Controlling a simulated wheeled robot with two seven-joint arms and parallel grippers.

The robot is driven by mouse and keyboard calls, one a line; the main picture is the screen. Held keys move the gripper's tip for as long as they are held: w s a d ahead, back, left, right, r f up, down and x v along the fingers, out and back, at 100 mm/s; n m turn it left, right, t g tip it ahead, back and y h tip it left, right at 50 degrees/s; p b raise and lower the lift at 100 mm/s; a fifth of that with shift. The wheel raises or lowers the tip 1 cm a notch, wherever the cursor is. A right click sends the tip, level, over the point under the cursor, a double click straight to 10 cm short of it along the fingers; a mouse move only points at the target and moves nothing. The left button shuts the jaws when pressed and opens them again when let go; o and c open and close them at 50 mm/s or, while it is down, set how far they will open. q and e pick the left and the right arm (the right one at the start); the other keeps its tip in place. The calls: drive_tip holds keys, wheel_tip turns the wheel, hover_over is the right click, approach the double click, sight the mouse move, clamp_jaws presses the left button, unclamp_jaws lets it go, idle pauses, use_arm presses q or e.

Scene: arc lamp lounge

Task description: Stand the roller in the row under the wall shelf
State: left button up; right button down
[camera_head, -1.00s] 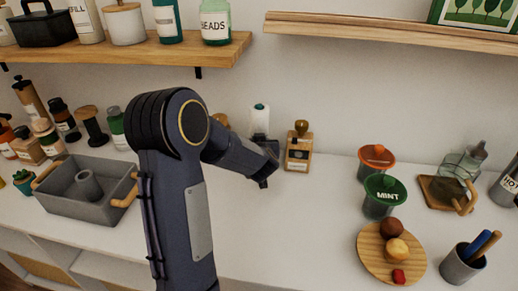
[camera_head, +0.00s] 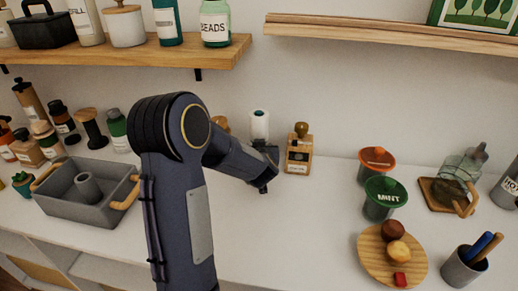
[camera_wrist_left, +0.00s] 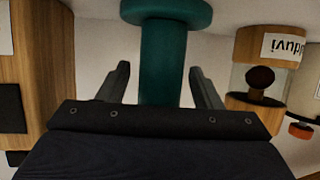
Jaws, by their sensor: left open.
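The roller has a white roll (camera_head: 260,124) that shows upright behind my left gripper in the head view. In the left wrist view its teal handle (camera_wrist_left: 165,60), with a wider teal disc at one end, lies between the two fingers. My left gripper (camera_wrist_left: 160,75) is open around the handle, with a gap on both sides. In the head view the gripper (camera_head: 263,180) is in front of the roller and hides its lower part. A wooden stamp-like block with a brown knob (camera_head: 299,150) stands just to the right. My right gripper is not in view.
A wooden wall shelf (camera_head: 150,55) hangs at upper left. A brown-topped item (camera_head: 221,123) is partly hidden behind my arm. A grey caddy (camera_head: 65,198) stands left. A green MINT cup (camera_head: 383,203) and a wooden plate (camera_head: 366,262) are right.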

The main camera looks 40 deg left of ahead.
use_arm(q)
drive_tip(key=s+d+r+m+h+p, duration=0.1)
drive_tip(key=s+d+r+h, duration=0.3)
drive_tip(key=d, duration=0.3)
drive_tip(key=s+d+r+m+t+h, duration=0.1)
drive_tip(key=s+d+r+m+h, duration=0.15)
drive_tip(key=s+d, duration=0.45)
drive_tip(key=s+d+r+m+h+p, duration=0.1)
drive_tip(key=s+d+r+h, duration=0.35)
drive_tip(key=d, duration=0.35)
drive_tip(key=s+d+f+m+g+h, duration=0.1)
drive_tip(key=s+d+f+g, duration=0.15)
drive_tip(key=s, duration=0.55)
drive_tip(key=s+d+f+m+g, duration=0.1)
drive_tip(key=s+f+g, duration=0.2)
drive_tip(key=s, duration=0.5)
wheel_tip(320, 180, up, 8)
drive_tip(key=p, duration=0.7)
drive_tip(key=shift+w+a+f, duration=0.15)
drive_tip(key=shift+w+f, duration=0.1)
drive_tip(key=shift+w, duration=0.05)
